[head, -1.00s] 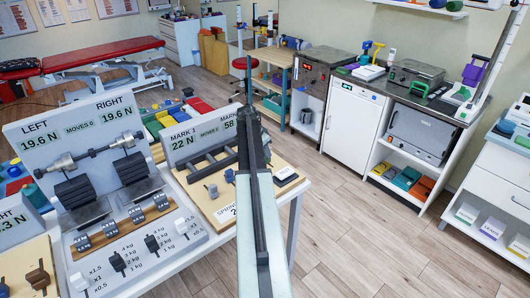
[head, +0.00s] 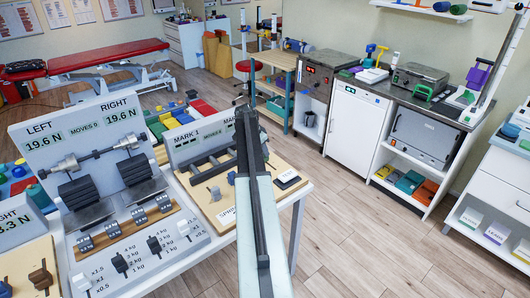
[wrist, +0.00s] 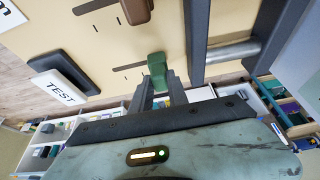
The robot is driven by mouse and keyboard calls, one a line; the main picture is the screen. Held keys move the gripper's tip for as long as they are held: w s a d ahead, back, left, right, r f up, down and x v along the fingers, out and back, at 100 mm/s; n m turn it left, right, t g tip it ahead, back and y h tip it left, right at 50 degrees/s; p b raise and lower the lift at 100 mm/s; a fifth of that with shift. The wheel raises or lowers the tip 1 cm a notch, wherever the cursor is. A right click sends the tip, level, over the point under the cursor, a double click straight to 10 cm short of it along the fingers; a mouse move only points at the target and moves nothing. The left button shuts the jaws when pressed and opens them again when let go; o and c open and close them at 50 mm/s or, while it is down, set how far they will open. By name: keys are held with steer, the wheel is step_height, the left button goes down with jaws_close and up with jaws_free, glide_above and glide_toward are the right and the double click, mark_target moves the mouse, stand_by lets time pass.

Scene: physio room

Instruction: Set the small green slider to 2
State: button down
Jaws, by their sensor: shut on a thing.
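The green slider (wrist: 157,72) is a small block on the tan board (wrist: 110,50), upright in its slot in the wrist view. My gripper (wrist: 157,84) has its dark fingers shut on it. A dark slot runs left of the slider. In the head view my arm covers the gripper and the green slider. The numbers by the slots cannot be read.
A weight-balance panel (head: 130,240) is left of the board. Floor at right is clear.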

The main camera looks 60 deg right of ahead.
steer(key=c, duration=1.3)
jaws_free()
steer(key=shift+w+d, duration=0.1)
steer(key=shift+w, duration=0.25)
steer(key=shift+s, duration=0.1)
steer(key=shift+r+p, duration=0.25)
steer(key=shift+p, duration=0.05)
steer(key=p+v, duration=0.6)
steer(key=v, duration=0.1)
steer(key=shift+r+p, duration=0.1)
steer(key=shift+p, duration=0.2)
